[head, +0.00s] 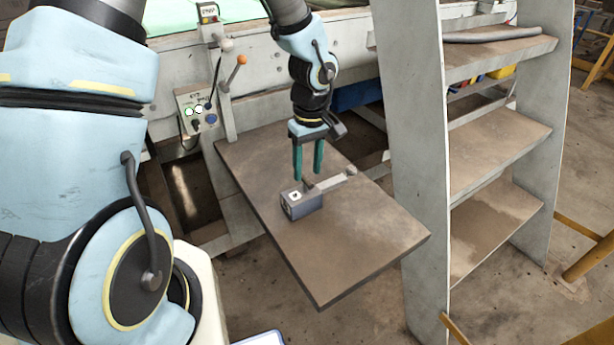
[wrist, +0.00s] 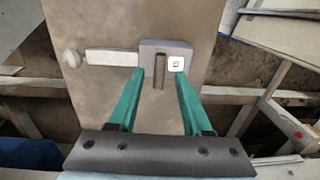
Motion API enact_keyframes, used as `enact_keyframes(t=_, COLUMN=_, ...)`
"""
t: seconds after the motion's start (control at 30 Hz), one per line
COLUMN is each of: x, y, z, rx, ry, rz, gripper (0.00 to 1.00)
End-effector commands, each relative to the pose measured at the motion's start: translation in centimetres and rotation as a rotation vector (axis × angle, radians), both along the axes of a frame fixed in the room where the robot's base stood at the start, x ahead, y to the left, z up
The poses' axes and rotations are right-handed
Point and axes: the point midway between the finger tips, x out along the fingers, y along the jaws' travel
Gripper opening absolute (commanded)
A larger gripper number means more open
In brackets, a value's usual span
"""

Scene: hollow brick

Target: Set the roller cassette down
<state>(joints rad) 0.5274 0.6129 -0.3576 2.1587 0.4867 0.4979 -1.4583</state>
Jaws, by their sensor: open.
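The roller cassette (head: 302,204) is a small grey block with a white marker, a pale bar and a round knob. It rests on the brown board (head: 365,253). My gripper (head: 308,177) is open, its green fingers pointing down just above and behind the block in the head view. In the wrist view the cassette (wrist: 165,55) lies beyond the fingertips (wrist: 157,72), with its bar and knob to the left. The fingers are apart with nothing held between them. Whether a fingertip touches the block cannot be told.
A grey step ladder (head: 420,150) stands right of the board. A control box (head: 198,108) with lit buttons and an orange-knobbed lever (head: 233,74) are behind its left end. The board's front and right areas are bare.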

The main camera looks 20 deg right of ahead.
Motion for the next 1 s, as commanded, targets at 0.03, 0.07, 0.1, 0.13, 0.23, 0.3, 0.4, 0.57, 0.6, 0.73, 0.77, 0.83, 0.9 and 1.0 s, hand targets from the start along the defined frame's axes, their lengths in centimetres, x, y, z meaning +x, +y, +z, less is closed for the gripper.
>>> enact_keyframes(t=0.03, x=0.2, y=-0.1, z=1.2, rx=-0.003, ry=-0.006, rz=0.003, gripper=0.49)
enact_keyframes(t=0.07, x=0.2, y=-0.2, z=1.9, rx=-0.005, ry=-0.006, rz=0.003, gripper=0.49)
enact_keyframes(t=0.1, x=0.2, y=-0.2, z=2.8, rx=-0.003, ry=-0.005, rz=0.002, gripper=0.49)
enact_keyframes(t=0.13, x=0.2, y=-0.2, z=3.4, rx=-0.004, ry=-0.006, rz=0.003, gripper=0.49)
enact_keyframes(t=0.23, x=0.2, y=-0.3, z=5.4, rx=-0.003, ry=-0.005, rz=0.002, gripper=0.49)
enact_keyframes(t=0.3, x=0.2, y=-0.4, z=6.5, rx=-0.002, ry=-0.004, rz=0.003, gripper=0.49)
enact_keyframes(t=0.4, x=0.2, y=-0.4, z=7.7, rx=-0.002, ry=-0.002, rz=0.002, gripper=0.49)
enact_keyframes(t=0.57, x=0.2, y=-0.4, z=8.6, rx=-0.001, ry=0.000, rz=0.000, gripper=0.49)
enact_keyframes(t=0.6, x=0.1, y=-0.5, z=8.7, rx=-0.001, ry=0.001, rz=0.000, gripper=0.49)
enact_keyframes(t=0.73, x=0.3, y=-0.1, z=8.7, rx=-0.001, ry=0.000, rz=-0.001, gripper=0.49)
enact_keyframes(t=0.77, x=0.4, y=0.3, z=8.8, rx=-0.001, ry=-0.001, rz=-0.004, gripper=0.49)
enact_keyframes(t=0.83, x=1.2, y=2.2, z=9.0, rx=-0.004, ry=-0.007, rz=-0.019, gripper=0.49)
enact_keyframes(t=0.9, x=2.2, y=5.3, z=9.4, rx=-0.010, ry=-0.015, rz=-0.049, gripper=0.49)
enact_keyframes(t=1.0, x=3.3, y=11.0, z=10.0, rx=-0.024, ry=-0.035, rz=-0.102, gripper=0.49)
